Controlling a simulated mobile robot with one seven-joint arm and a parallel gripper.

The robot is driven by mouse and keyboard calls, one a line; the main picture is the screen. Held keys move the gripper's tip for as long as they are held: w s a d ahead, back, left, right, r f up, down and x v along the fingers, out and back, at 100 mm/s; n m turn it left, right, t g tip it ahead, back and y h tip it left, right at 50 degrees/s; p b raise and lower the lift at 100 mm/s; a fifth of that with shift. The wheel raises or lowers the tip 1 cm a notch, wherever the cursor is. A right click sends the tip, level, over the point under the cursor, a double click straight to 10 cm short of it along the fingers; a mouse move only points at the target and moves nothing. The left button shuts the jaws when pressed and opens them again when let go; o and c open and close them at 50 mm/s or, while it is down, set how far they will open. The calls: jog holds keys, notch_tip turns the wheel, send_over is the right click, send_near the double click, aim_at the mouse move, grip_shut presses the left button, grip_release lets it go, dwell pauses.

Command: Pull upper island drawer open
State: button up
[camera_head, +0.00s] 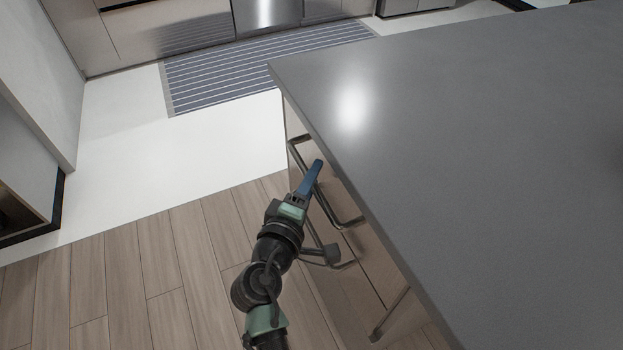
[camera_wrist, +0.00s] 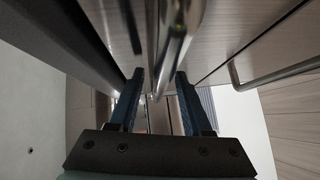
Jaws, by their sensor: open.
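The island (camera_head: 430,130) has a grey top, with pale wooden drawer fronts along its left side in the head view. The upper drawer's metal bar handle (camera_head: 347,217) stands out just below the counter edge. The drawer front appears flush with the island. My gripper (camera_head: 317,168) has blue fingers and is at this handle, partly covering it. In the wrist view my gripper (camera_wrist: 159,76) is open, with its fingers apart. A shiny handle bar (camera_wrist: 180,32) runs down the middle, in line with the gap between the fingers. I cannot tell whether either finger touches it.
A lower handle (camera_head: 345,265) sits beneath, partly behind my wrist, and another handle (camera_head: 388,318) is nearer. A second bar (camera_wrist: 275,75) shows at right in the wrist view. The floor (camera_head: 140,240) left of the island is clear. A striped runner (camera_head: 255,68) lies beyond.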

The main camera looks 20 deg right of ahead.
grip_shut()
dwell(1.4)
